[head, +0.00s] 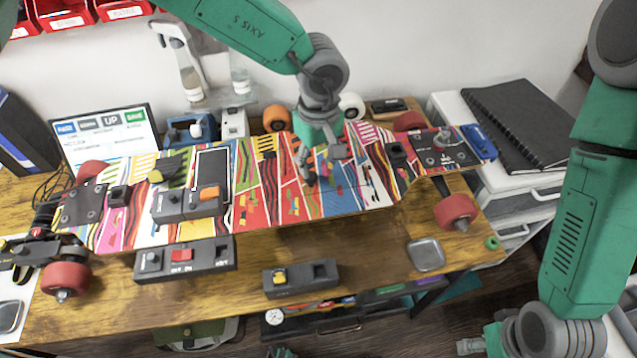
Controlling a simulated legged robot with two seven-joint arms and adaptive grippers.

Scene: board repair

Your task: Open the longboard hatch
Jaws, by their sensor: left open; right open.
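The longboard (275,205), with a multicolour striped deck, lies across the workbench, its red wheels at both ends. A black-outlined rectangular panel (212,172) shows on its left half; I cannot tell if this is the hatch. Fine dark lines mark the deck right of my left gripper. My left gripper (322,168) is open over the middle of the deck, pointing down and hiding part of it; whether it touches the deck is unclear. My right gripper (474,344) is low at the bottom right, open and empty, away from the board and partly cut by the frame edge.
Black switch boxes sit on the deck (188,204) and at the bench's front (185,260), (300,278). A tablet (105,138), spray bottle (188,72) and orange wheel (277,117) stand behind. A black notebook (515,120) lies on white drawers at right. A metal dish (426,254) lies in front.

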